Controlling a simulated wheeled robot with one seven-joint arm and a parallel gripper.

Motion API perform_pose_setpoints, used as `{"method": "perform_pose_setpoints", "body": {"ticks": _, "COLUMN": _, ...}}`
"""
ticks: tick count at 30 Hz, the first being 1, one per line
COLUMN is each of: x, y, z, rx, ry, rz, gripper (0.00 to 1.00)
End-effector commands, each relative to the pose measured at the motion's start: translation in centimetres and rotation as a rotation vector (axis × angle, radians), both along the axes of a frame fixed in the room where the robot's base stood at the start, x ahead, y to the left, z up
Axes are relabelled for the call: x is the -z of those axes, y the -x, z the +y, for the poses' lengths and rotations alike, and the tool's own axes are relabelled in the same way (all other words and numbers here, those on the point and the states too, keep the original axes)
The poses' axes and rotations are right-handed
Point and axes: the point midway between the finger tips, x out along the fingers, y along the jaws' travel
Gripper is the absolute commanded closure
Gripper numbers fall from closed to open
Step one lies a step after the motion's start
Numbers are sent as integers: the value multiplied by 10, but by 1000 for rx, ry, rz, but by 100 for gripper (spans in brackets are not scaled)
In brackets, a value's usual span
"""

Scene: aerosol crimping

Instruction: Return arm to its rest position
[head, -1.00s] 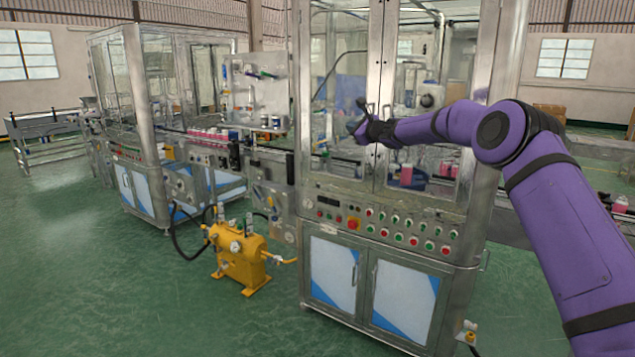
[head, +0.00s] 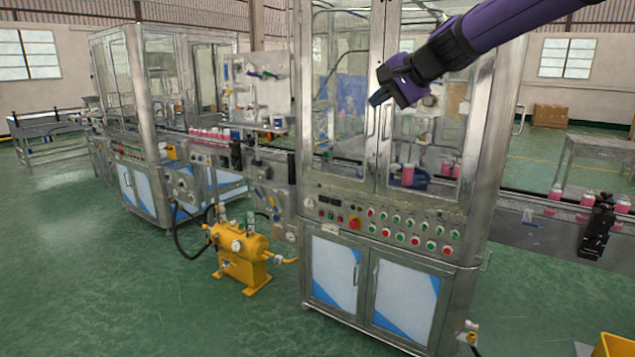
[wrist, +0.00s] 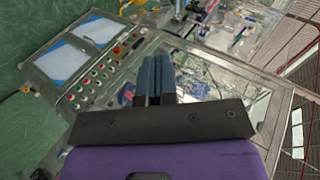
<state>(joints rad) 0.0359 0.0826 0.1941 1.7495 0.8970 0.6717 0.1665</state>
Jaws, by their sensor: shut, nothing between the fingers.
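My gripper (head: 380,97) is at the upper right of the head view, in front of the glazed doors of the crimping machine (head: 312,215). Its dark fingers point left and slightly down. In the wrist view the two fingers of my gripper (wrist: 154,78) lie side by side, shut with nothing between them. Beyond them the wrist view shows the machine's button panel (wrist: 103,72) and its window. My arm comes in from the top right edge of the head view. A gap between fingers and glass cannot be measured from here.
A conveyor with pink bottles (head: 585,203) runs out to the right of the machine. A yellow pump unit (head: 240,258) stands on the green floor at left. A second glazed machine (head: 133,80) stands behind it. A yellow bin (head: 614,346) is at the lower right corner.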

Motion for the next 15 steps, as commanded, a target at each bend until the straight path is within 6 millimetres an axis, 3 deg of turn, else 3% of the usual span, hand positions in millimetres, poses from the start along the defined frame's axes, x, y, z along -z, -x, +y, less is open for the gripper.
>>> {"method": "perform_pose_setpoints", "body": {"ticks": 1, "x": -1, "y": 23, "z": -7, "rx": -16, "ry": 52, "rz": -10, "gripper": 100}}
{"method": "perform_pose_setpoints", "body": {"ticks": 8, "x": 11, "y": 114, "z": -42, "rx": -92, "ry": 291, "rz": -30, "gripper": 100}}
{"method": "perform_pose_setpoints", "body": {"ticks": 15, "x": 37, "y": 209, "z": -86, "rx": -160, "ry": 524, "rz": -28, "gripper": 100}}
